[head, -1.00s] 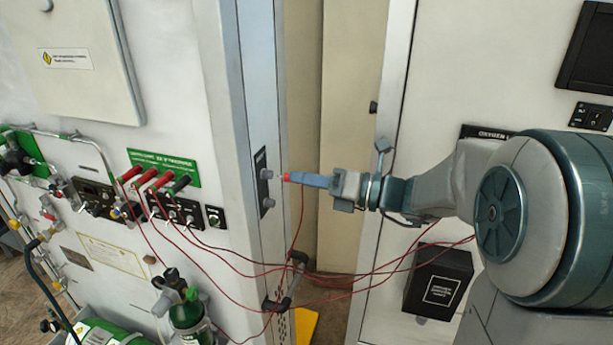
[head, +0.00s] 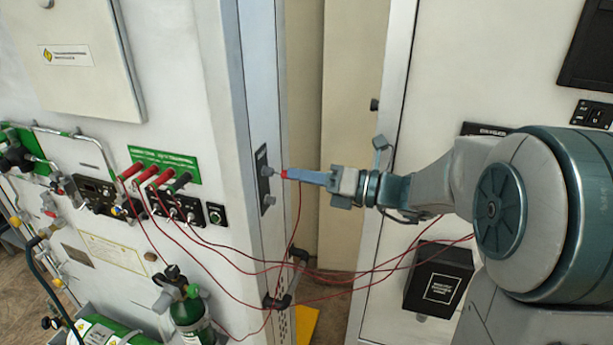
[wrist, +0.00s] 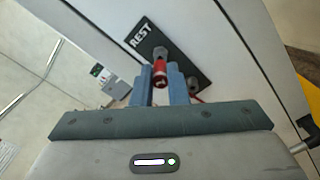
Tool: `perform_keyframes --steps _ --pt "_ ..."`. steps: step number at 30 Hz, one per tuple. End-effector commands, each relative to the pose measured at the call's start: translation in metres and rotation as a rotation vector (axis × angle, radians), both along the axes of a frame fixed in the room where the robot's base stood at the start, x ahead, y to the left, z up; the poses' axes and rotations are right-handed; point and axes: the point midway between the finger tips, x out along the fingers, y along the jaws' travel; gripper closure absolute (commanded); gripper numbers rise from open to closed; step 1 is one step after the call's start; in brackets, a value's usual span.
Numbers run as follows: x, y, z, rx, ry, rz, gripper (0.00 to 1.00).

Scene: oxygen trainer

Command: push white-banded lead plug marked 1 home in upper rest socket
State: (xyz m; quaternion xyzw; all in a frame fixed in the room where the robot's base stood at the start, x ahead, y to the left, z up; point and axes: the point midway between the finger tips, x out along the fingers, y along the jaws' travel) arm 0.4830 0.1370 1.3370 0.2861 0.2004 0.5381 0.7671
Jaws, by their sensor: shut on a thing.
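My gripper (head: 306,177) is shut on a red lead plug (head: 285,174), whose front end points left at the rest plate (head: 264,178). In the wrist view the plug (wrist: 160,75) sits between the two blue-grey fingers (wrist: 161,88), with a pale mark on its red body; I cannot clearly read it. The dark plate (wrist: 145,38) reads REST. Its upper socket (head: 267,170) is a grey knob just left of the plug, nearly in line with it. A small gap with a thin pin shows between them. The lower socket (head: 269,201) looks empty.
Red leads (head: 340,272) hang in loops below my gripper. Several plugs (head: 150,177) stand in the left panel. A black box (head: 438,280) is on the right. A green cylinder (head: 187,310) stands lower left.

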Motion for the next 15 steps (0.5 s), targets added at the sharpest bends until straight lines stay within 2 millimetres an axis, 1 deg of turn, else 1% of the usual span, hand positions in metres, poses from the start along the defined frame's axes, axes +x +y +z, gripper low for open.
perform_keyframes --steps 15 --pt "0.0039 0.0096 0.0000 0.000 0.000 -0.001 1.00"
